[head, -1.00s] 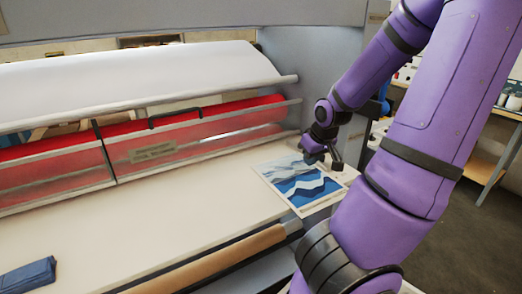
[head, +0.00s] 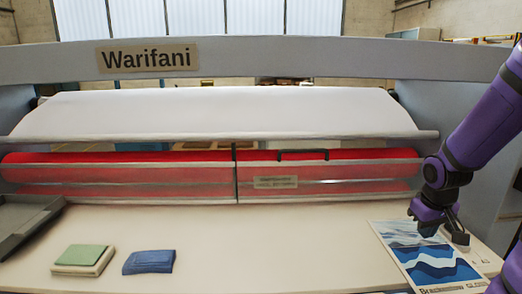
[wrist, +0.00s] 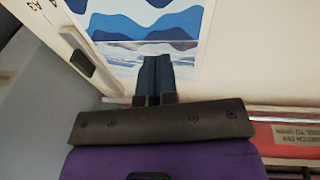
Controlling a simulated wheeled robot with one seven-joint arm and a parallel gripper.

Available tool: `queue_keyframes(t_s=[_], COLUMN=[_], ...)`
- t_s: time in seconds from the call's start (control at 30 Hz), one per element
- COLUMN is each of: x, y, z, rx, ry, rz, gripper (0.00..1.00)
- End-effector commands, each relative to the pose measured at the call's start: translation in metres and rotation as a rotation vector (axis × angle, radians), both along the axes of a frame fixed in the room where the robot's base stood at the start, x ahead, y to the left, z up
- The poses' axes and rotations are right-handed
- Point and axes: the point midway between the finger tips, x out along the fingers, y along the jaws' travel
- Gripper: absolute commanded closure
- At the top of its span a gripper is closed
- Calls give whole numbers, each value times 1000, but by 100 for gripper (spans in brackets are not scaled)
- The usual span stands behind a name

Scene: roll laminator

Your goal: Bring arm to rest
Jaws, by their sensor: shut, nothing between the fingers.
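My purple arm enters the head view from the right, and my gripper (head: 443,233) hangs over the table near the blue-and-white wave print (head: 432,258). In the wrist view, the dark fingers of my gripper (wrist: 154,65) are together, with nothing between them. The print (wrist: 150,22) shows beyond the fingertips there, lying on the pale table. I cannot tell the exact height of the gripper above it.
The laminator's red roller (head: 120,172) lies behind a clear guard (head: 330,180) with a black handle. A blue folded cloth (head: 149,262), a green-topped pad (head: 84,258) and a grey tray (head: 25,225) are at left. The middle of the table (head: 280,245) is clear.

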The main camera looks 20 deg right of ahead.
Motion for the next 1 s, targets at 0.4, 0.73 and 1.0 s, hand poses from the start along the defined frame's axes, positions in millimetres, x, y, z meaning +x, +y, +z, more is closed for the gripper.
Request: queue_keyframes(t_s=[0.4, 0.73, 1.0], x=[10, 6, -8], y=[59, 112, 157], z=[47, 95, 135], rx=[-137, -200, -193], ry=[69, 16, -76], rz=[26, 37, 57], gripper=[100, 100, 100])
